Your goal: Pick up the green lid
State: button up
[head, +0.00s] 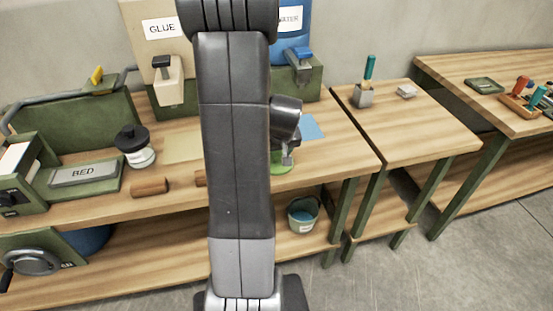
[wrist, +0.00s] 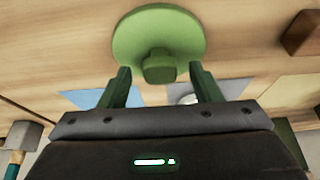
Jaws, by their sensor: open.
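The green lid (wrist: 158,25) is a round disc with a short knob (wrist: 159,66) in its middle, lying on the wooden bench. In the head view the lid (head: 284,167) shows only in part, the rest hidden behind my arm. My gripper (wrist: 160,70) is open, its two green fingers spread. In the wrist view the fingertips stand to either side of the knob, apart from it. In the head view my gripper (head: 288,157) is over the lid; its fingers are too small to make out.
A blue sheet (head: 311,128) and a tan sheet (head: 183,147) lie on the bench. A jar with a black lid (head: 136,147) and a brown block (head: 150,187) are to the left. The GLUE dispenser (head: 168,80) stands behind. The bench's right end is clear.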

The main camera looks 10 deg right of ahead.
jog(key=shift+f, duration=0.1)
jog(key=c, duration=1.1)
jog(key=shift+c, duration=0.2)
